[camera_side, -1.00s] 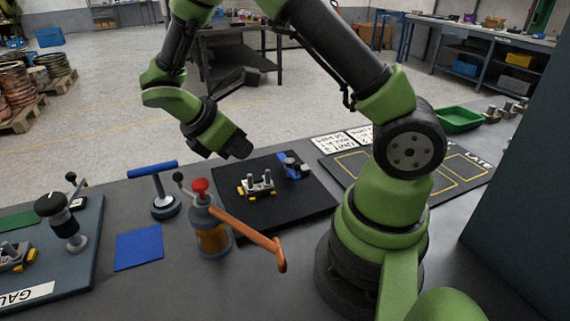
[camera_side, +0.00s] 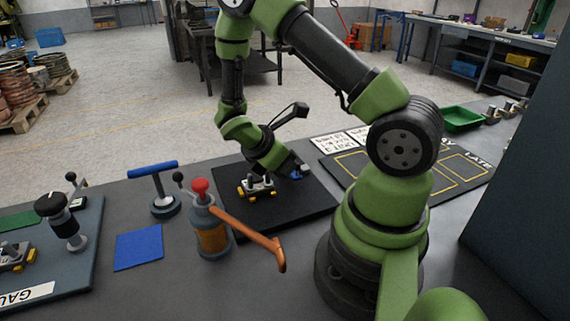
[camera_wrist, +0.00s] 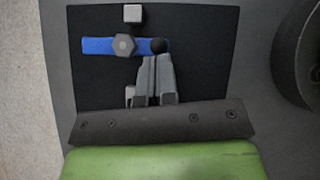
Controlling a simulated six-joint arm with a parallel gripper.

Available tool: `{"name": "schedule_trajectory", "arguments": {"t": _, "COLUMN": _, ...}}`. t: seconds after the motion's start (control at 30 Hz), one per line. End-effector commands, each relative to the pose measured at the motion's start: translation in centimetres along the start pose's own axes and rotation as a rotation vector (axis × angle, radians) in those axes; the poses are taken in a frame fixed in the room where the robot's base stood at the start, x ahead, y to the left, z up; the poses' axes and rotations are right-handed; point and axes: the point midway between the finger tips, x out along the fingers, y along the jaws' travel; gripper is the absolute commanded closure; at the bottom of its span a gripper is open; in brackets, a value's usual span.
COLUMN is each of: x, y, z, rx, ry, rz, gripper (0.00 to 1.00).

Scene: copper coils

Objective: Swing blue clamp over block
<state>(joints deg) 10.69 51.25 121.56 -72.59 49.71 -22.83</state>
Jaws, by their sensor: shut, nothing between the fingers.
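The blue clamp (camera_wrist: 98,45) is a flat bar with a grey hex piece (camera_wrist: 124,44) on it and a black round knob (camera_wrist: 160,46) at its right end in the wrist view. My gripper (camera_wrist: 156,60) is shut and empty, its fingertips right by the knob; contact cannot be told. In the side view my gripper (camera_side: 298,172) is low over the black mat and hides most of the blue clamp. The block (camera_side: 257,186), grey with upright posts and yellow feet, sits on the mat to the left of my gripper. In the wrist view my gripper largely hides that area.
The black mat (camera_side: 285,209) lies under clamp and block. A grey cube (camera_wrist: 132,13) stands beyond the clamp bar. A torch-like tool (camera_side: 212,240) with a red knob and copper arm stands at front left of the mat. A blue T-handle (camera_side: 153,170) stands farther left.

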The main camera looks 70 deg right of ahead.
Motion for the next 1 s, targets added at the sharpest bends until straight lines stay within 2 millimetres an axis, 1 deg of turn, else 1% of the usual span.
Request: {"name": "schedule_trajectory", "arguments": {"t": 1.0, "x": 0.32, "y": -0.50, "z": 0.41, "rx": -0.001, "ry": 0.000, "rz": -0.001, "gripper": 1.00}}
